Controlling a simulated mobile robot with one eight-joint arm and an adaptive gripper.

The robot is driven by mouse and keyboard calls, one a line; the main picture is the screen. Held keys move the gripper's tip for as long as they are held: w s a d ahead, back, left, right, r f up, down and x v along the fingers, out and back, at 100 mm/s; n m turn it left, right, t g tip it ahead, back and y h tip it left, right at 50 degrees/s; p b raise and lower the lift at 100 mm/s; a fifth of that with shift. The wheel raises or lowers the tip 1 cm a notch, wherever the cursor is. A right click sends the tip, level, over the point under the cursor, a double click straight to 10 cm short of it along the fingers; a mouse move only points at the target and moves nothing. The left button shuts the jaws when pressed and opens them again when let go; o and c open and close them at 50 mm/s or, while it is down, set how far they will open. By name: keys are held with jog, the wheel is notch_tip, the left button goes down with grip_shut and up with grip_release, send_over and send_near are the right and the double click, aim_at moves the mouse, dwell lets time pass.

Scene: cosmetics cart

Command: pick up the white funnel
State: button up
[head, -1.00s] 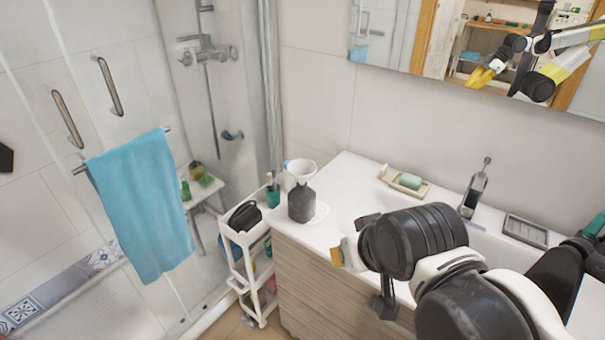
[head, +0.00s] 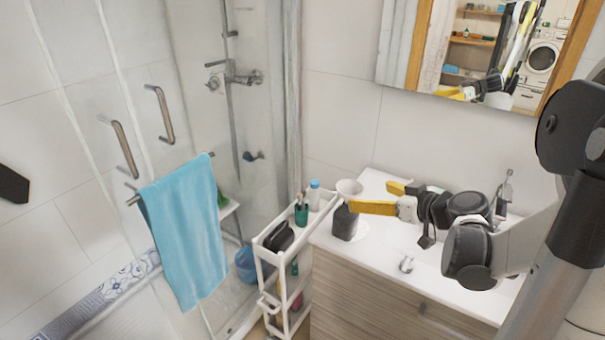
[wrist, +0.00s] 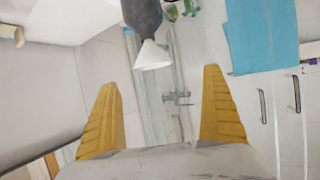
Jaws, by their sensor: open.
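The white funnel (head: 349,186) sits mouth up in the neck of a dark grey bottle (head: 344,224) at the left end of the white counter. In the wrist view, which is upside down, the funnel (wrist: 152,57) shows at top centre, with the bottle (wrist: 143,16) above it in the picture. My gripper (head: 374,197) has yellow fingers, spread apart with nothing between them. It is just right of the funnel, level with it and pointing at it. In the wrist view, the funnel lies beyond the gap between the fingertips (wrist: 160,76).
A white cart (head: 262,246) with a green cup (head: 301,214), a bottle (head: 315,196) and a black item stands left of the counter. A blue towel (head: 186,235) hangs on the shower door. A mirror (head: 470,50) is on the wall behind. The tap is partly behind my arm.

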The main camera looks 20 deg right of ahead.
jog(key=b, duration=0.2)
send_near(343, 186)
jog(key=w+f, duration=0.1)
jog(key=w, duration=0.1)
jog(key=b+x, duration=0.1)
jog(key=x, duration=0.3)
jog(key=shift+a+f, duration=0.25)
jog(key=shift+w+a+f, duration=0.1)
jog(key=shift+w, duration=0.3)
jog(key=c, duration=1.2)
jog(key=shift+o, duration=0.2)
